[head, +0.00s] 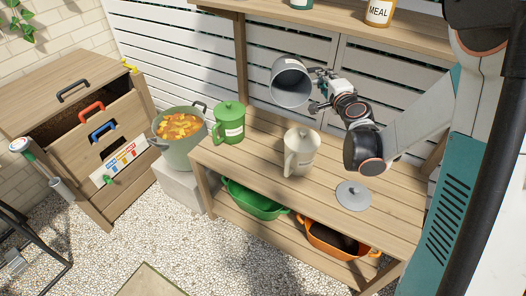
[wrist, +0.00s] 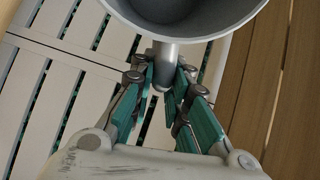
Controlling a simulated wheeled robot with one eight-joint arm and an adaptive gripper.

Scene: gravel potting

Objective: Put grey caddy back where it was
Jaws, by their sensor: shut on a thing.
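The grey caddy (head: 290,64) is held in the air above the back of the potting bench. It is lidless and tilted, its open mouth facing the head camera; the inside I can see looks empty. My gripper (head: 319,92) is shut on its handle, at the caddy's right side. In the wrist view the caddy (wrist: 190,28) shows at the top, its handle between the fingers of my gripper (wrist: 165,88). A round grey lid (head: 353,196) with a knob lies on the right part of the bench top (head: 255,160).
A lidded green caddy (head: 229,125) and a lidded cream caddy (head: 301,153) stand on the bench. A green pot (head: 180,153) of orange pieces stands left of it. Green (head: 254,201) and orange (head: 338,243) tubs sit below. A shelf (head: 340,17) holds jars.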

